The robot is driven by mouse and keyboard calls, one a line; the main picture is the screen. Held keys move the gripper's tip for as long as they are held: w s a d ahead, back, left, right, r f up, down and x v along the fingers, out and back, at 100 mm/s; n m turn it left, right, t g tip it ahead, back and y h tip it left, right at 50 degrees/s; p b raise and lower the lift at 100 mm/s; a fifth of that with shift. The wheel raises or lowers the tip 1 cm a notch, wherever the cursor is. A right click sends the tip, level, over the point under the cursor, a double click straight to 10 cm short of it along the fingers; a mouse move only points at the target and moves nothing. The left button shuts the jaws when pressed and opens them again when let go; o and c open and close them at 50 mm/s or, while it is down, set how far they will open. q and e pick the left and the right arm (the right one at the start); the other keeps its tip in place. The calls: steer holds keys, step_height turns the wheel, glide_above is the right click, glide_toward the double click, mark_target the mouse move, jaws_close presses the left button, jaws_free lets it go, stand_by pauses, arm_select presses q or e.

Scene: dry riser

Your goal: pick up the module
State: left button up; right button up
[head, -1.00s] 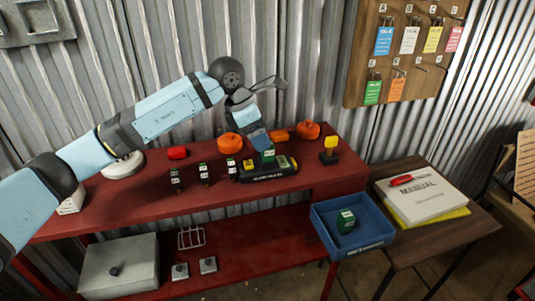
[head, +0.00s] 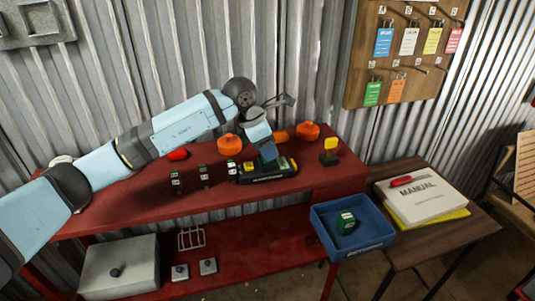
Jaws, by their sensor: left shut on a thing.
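My left gripper (head: 268,153) is over the black holder (head: 266,177) on the red bench, with its fingers pointing down. It is shut on a dark green module (head: 270,165), mostly hidden by the fingers. The module is at the holder; I cannot tell whether it is seated or just clear of it. Small green-and-black modules with white labels stand left of it (head: 205,174), (head: 176,180), with another (head: 232,170) at the holder's left end. A green module (head: 346,222) lies in the blue bin (head: 352,246). My right gripper is not in view.
Two orange round things (head: 229,144), (head: 308,131) and a yellow-topped post (head: 329,150) stand close around the holder. A red piece (head: 178,154) lies behind the modules. A manual (head: 425,198) lies on the side table. The bench's front left is clear.

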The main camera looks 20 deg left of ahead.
arm_select(q)
steer(key=shift+r, duration=0.15)
steer(key=shift+r, duration=0.3)
step_height(320, 180, up, 24)
steer(key=p, duration=0.3)
steer(key=shift+f, duration=0.15)
stand_by(0.5)
stand_by(0.4)
